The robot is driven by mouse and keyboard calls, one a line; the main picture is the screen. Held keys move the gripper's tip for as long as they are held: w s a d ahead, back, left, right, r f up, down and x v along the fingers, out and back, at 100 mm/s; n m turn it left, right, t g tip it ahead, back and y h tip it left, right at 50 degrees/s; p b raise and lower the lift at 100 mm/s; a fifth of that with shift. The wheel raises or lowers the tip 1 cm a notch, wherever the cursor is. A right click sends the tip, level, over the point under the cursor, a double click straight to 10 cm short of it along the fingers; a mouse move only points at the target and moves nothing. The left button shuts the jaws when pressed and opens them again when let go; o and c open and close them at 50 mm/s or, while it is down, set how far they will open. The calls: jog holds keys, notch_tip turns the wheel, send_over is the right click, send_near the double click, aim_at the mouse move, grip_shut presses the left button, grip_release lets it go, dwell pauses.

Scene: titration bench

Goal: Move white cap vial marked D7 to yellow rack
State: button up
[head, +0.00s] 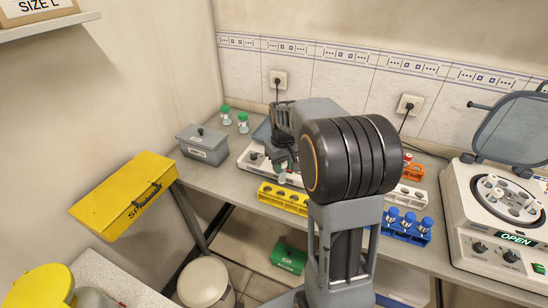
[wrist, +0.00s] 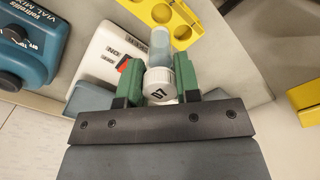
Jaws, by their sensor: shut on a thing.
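My gripper (wrist: 159,85) is shut on a vial with a white cap (wrist: 160,84), its green fingers on either side of the cap. The cap's dark mark reads as D7, and the pale, bluish vial body (wrist: 160,44) extends beyond it. The yellow rack (wrist: 202,33) lies just beyond the vial in the wrist view, with open round holes. In the head view the yellow rack (head: 283,199) is at the bench's front edge, and my gripper (head: 281,163) is above and behind it. My arm hides part of the bench there.
A white device (wrist: 105,45) with a red switch and a blue vial mixer (wrist: 22,45) are close by. A blue rack (head: 405,234), a white rack (head: 408,195) and an orange rack (head: 411,172) stand to the right. An open centrifuge (head: 500,230) is far right; a grey box (head: 202,146) is left.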

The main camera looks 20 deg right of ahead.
aim_at(281, 178)
jog(key=shift+d+f, duration=0.1)
jog(key=shift+f, duration=0.1)
jog(key=shift+w+a+f+b, duration=0.1)
jog(key=shift+a+f+b, duration=0.05)
jog(key=shift+f+b, duration=0.4)
jog(key=shift+a+f+b, duration=0.15)
jog(key=shift+f+b, duration=0.35)
notch_tip(281, 178, down, 2)
jog(key=shift+f+b, duration=0.2)
jog(key=shift+b, duration=0.85)
jog(key=shift+r+p, duration=0.3)
jog(key=shift+f, duration=0.1)
jog(key=shift+d+f, duration=0.1)
jog(key=shift+f, duration=0.05)
jog(key=shift+f+b, duration=0.4)
jog(key=shift+f, duration=0.1)
jog(key=shift+f+b, duration=1.05)
jog(key=shift+f, duration=0.55)
